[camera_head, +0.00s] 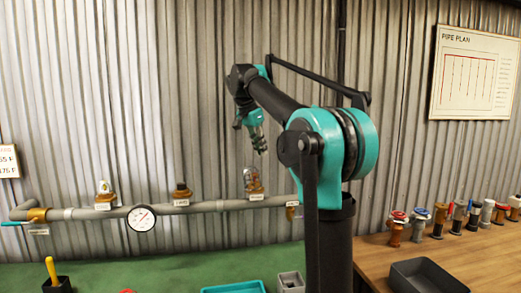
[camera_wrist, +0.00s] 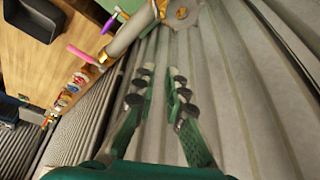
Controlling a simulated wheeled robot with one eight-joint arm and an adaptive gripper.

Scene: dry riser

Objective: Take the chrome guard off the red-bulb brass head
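A brass head (camera_head: 255,184) with a chrome, cage-like guard (camera_head: 250,174) around its top stands on the grey pipe (camera_head: 221,206) along the wall. Its bulb colour is too small to tell. My gripper (camera_head: 262,149) hangs above this head, pointing down, apart from it. In the wrist view my gripper (camera_wrist: 160,74) has its two fingers spread with nothing between them. Brass parts (camera_wrist: 160,8) and part of the pipe (camera_wrist: 130,30) show beyond the fingertips at the top edge; the guard is not clear there.
Several loose heads line the wooden bench (camera_head: 440,255) at right, near a dark tray (camera_head: 425,275). Corrugated wall stands close behind.

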